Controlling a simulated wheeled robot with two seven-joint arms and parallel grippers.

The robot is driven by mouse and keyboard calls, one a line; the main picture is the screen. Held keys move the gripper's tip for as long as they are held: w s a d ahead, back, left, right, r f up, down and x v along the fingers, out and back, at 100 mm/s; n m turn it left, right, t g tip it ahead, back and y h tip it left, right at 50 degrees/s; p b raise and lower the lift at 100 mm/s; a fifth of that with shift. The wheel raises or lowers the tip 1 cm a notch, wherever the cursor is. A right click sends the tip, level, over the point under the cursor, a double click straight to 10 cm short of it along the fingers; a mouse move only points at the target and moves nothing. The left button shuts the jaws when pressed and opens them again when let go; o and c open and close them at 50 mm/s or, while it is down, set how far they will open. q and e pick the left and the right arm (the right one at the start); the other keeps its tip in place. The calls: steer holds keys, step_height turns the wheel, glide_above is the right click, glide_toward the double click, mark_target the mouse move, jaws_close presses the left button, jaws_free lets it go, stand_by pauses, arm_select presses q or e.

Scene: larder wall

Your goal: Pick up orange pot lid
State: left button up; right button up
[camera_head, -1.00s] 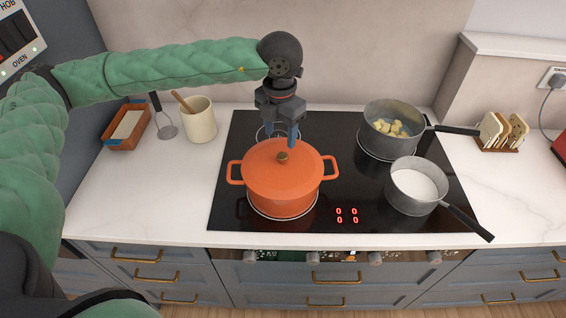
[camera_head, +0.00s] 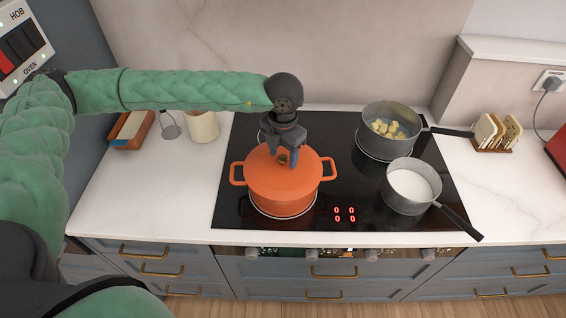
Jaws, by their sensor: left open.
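The orange pot lid (camera_head: 262,176) sits on the orange pot (camera_head: 283,200) at the left of the black hob. Its small brown knob (camera_head: 283,159) is partly hidden by my gripper. I cannot tell whether the fingers touch the knob or the lid. My right gripper is not in view.
A grey pan of yellow pieces (camera_head: 390,145) and a pan of white contents (camera_head: 411,202) stand on the hob (camera_head: 345,180) to the right, handles pointing right. A cream crock (camera_head: 203,127) and an orange-brown box (camera_head: 132,131) stand at the left. The left front counter is clear.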

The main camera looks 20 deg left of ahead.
arm_select(q)
steer(key=shift+f, duration=0.2)
jaws_close()
steer(key=shift+r, duration=0.15)
stand_by(0.3)
